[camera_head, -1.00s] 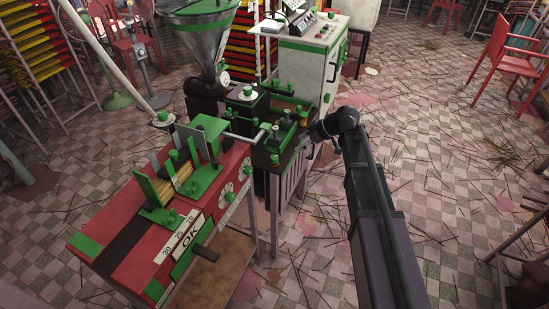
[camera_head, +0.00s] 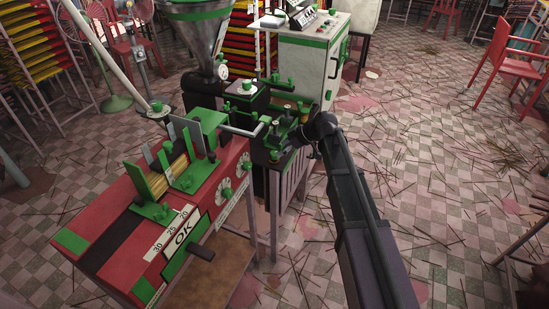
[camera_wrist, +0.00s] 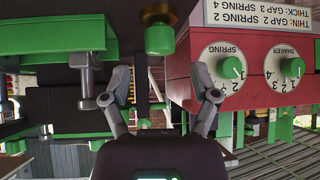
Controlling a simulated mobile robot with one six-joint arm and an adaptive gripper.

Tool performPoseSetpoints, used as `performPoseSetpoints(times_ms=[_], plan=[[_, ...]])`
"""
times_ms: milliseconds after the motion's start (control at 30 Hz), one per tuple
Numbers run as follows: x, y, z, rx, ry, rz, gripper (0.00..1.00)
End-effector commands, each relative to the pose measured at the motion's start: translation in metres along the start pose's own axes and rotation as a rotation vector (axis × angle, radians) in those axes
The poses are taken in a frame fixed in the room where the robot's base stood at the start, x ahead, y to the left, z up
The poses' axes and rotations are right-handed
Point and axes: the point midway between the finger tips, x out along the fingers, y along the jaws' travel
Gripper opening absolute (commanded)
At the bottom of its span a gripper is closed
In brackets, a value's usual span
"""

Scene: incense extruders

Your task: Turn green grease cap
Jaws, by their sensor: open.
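In the wrist view, a green cylindrical cap (camera_wrist: 160,39) with a brass collar (camera_wrist: 157,14) at its base stands ahead of my gripper (camera_wrist: 161,80). My gripper is open, its two grey fingers spread to the left and right. The cap appears between the finger lines and beyond the tips, with no visible contact. In the head view, my arm reaches to the green fittings (camera_head: 285,128) of the dark extruder, where the fingers are hard to make out. I cannot tell which fitting there is the grease cap.
A red machine box (camera_head: 208,227) with dials stands at the left; its dial face (camera_wrist: 255,72) is close to the right finger in the wrist view. A green block (camera_wrist: 65,34) and grey post are near the left finger. A white-green cabinet (camera_head: 311,65) stands behind.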

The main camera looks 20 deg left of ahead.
Motion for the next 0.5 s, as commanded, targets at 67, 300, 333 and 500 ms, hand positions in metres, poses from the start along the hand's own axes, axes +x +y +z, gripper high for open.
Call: performPoseSetpoints(times_ms=[67, 300, 333, 500], plan=[[0.012, 0.001, 0.003, -0.001, 0.0, 0.0, 0.77], [0.034, 0.0, 0.002, 0.0, 0.0, -0.001, 0.77], [0.036, 0.0, 0.002, 0.0, 0.0, -0.001, 0.77], [0.042, 0.0, 0.001, 0.0, 0.0, 0.0, 0.77]])
